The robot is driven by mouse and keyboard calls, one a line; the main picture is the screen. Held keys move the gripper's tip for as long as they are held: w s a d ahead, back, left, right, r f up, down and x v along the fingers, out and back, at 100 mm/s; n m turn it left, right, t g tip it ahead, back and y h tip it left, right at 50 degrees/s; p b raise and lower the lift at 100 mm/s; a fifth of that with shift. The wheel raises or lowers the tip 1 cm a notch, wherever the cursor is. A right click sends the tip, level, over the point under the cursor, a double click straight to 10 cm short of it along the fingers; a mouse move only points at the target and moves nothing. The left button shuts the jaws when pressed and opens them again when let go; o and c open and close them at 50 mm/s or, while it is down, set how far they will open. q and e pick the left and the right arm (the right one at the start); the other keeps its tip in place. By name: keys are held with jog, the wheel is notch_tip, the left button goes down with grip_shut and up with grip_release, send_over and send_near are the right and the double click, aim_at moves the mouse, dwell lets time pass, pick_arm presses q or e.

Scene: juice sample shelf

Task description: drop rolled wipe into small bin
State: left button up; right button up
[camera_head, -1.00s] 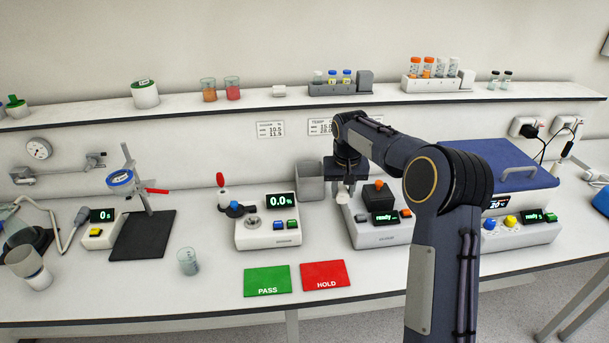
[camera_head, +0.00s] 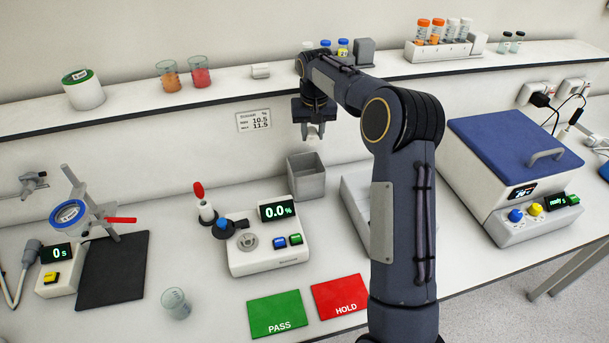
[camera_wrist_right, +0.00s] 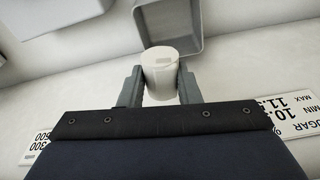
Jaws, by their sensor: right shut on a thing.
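My right gripper (camera_head: 312,136) is raised above the small grey bin (camera_head: 307,180), which stands on the bench against the back wall. In the right wrist view the gripper is shut on the rolled wipe (camera_wrist_right: 160,75), a white cylinder held between its two fingers. The bin's grey rim and inside (camera_wrist_right: 169,18) show just beyond the wipe in that view. The wipe is apart from the bin in the head view, where it is small and mostly hidden by the fingers. My left gripper is not in view.
A refractometer-like device (camera_head: 265,243) reading 0.0% stands left of the bin. A white device (camera_head: 355,205) is at its right, partly behind my arm. The shelf (camera_head: 225,90) with cups and tubes runs behind. Green PASS (camera_head: 277,312) and red HOLD (camera_head: 341,297) mats lie in front.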

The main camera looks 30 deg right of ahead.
aim_at(313, 143)
jog(key=shift+f, duration=2.05)
jog(key=o, duration=1)
jog(key=shift+o, duration=0.2)
jog(key=r, duration=0.2)
jog(key=r+b, duration=0.1)
jog(key=r, duration=0.1)
jog(key=s+r, duration=0.1)
jog(key=r, duration=0.1)
jog(key=shift+a+r, duration=0.2)
jog(key=shift+r, duration=0.15)
jog(key=shift+s+r, duration=0.1)
jog(key=shift+r, duration=0.45)
